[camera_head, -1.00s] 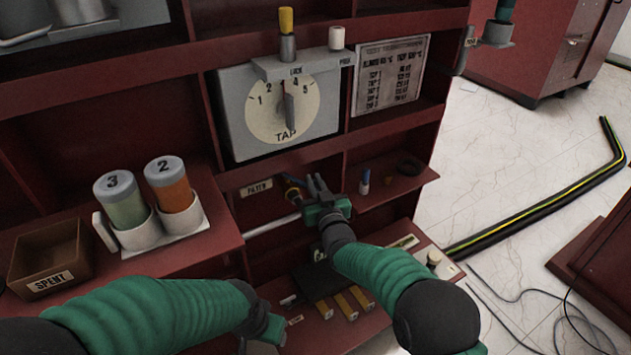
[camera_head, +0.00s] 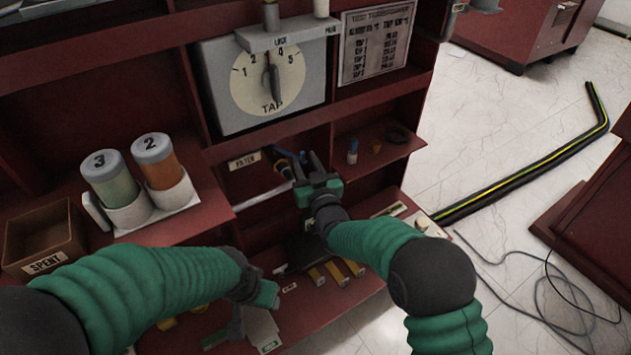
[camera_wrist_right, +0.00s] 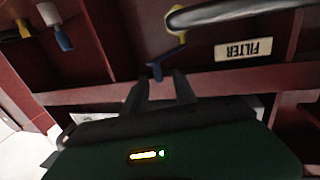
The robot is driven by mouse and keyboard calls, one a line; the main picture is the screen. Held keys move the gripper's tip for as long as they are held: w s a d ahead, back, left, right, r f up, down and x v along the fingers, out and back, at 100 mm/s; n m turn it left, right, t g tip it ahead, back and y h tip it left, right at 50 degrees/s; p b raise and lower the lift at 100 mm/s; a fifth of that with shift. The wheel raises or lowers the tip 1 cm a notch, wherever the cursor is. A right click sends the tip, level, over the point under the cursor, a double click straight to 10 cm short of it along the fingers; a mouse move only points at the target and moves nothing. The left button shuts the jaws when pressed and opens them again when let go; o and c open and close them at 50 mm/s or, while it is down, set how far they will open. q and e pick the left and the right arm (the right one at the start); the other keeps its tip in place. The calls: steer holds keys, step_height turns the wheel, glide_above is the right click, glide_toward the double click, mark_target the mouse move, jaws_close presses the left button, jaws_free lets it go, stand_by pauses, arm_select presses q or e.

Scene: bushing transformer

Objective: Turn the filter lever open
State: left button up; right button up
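In the right wrist view the blue lever end (camera_wrist_right: 156,70) hangs below a yellow fitting (camera_wrist_right: 178,42) on a grey pipe (camera_wrist_right: 235,13). My right gripper (camera_head: 306,162) is open beside the lever. In that wrist view its fingertips (camera_wrist_right: 162,78) are around or just short of the blue end; contact cannot be told. My left gripper (camera_head: 262,296) is low, its fingers unclear.
The tap dial panel (camera_head: 262,80) is above. Canisters 3 (camera_head: 112,178) and 2 (camera_head: 158,160) stand on the left shelf beside the SPENT box (camera_head: 42,240). Yellow-ended pieces (camera_head: 333,271) lie on the lower shelf.

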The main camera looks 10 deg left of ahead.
steer(key=p+v, duration=0.4)
steer(key=v, duration=0.9)
steer(key=shift+s, duration=0.2)
